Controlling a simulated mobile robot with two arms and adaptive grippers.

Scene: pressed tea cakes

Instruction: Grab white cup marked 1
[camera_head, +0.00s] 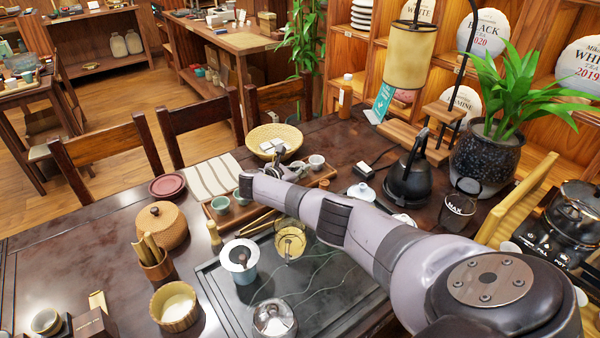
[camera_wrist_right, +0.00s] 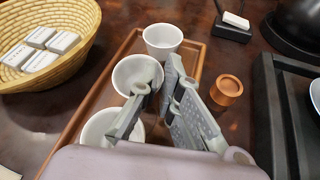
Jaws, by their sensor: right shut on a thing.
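Three white cups stand in a row on a wooden tray (camera_wrist_right: 80,115) in the right wrist view: a far cup (camera_wrist_right: 162,38), a middle cup (camera_wrist_right: 130,70) and a near cup (camera_wrist_right: 97,128) partly hidden by my gripper. My right gripper (camera_wrist_right: 160,82) is shut on the middle white cup, with one finger at the inside of its rim and the other at its outer right side. No number can be read on any cup. In the head view my right gripper (camera_head: 278,152) reaches over the tray (camera_head: 325,173), and one white cup (camera_head: 317,161) shows beside it. My left gripper is not in view.
A woven basket (camera_wrist_right: 85,55) with white packets is left of the tray. A small wooden piece (camera_wrist_right: 226,88) lies to its right. In the head view, a black kettle (camera_head: 408,180) and a dark tea tray (camera_head: 345,293) with a glass pitcher (camera_head: 290,240) are near my arm.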

